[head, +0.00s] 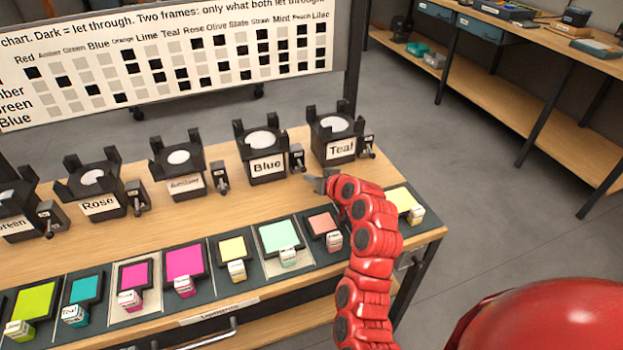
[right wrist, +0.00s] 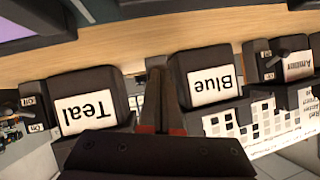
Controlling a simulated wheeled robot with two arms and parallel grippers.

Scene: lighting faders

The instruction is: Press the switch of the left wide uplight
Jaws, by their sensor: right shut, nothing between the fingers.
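A row of black uplights with pale round tops stands on the wooden bench. Their labels include Rose (head: 98,204), Blue (head: 267,167) and Teal (head: 340,148). A small black switch box stands at the right of each, such as the Blue switch (head: 297,158) and the Teal switch (head: 367,147). No label marks which uplight is the left wide one. My right gripper (head: 322,183) is shut and empty, in front of the gap between Blue and Teal. In the right wrist view its fingers (right wrist: 160,75) partly hide the switch between those two. My left gripper is out of view.
Colour filter frames, such as a teal one (head: 85,289) and a pink one (head: 185,262), lie along the bench front with small labelled blocks. A chart board (head: 165,60) stands behind. Bare wood (head: 225,212) lies between frames and uplights.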

